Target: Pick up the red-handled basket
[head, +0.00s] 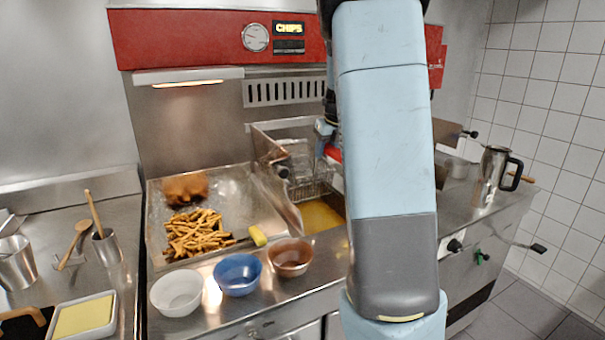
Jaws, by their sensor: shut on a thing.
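The red-handled basket is a wire mesh basket (308,188) at the fryer, left of my arm and above the golden oil (320,215). A piece of its red handle (333,153) shows just beside my arm; the rest is hidden behind the arm. My gripper (324,140) is at this handle, partly hidden by my arm, and is shut on it. I cannot tell whether the basket touches the fryer well.
Left of the fryer, a metal tray (160,222) holds chips (195,234) and a brown fried piece (185,187). White (177,293), blue (238,274) and brown (290,257) bowls line the front edge. A steel jug (494,174) stands at right.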

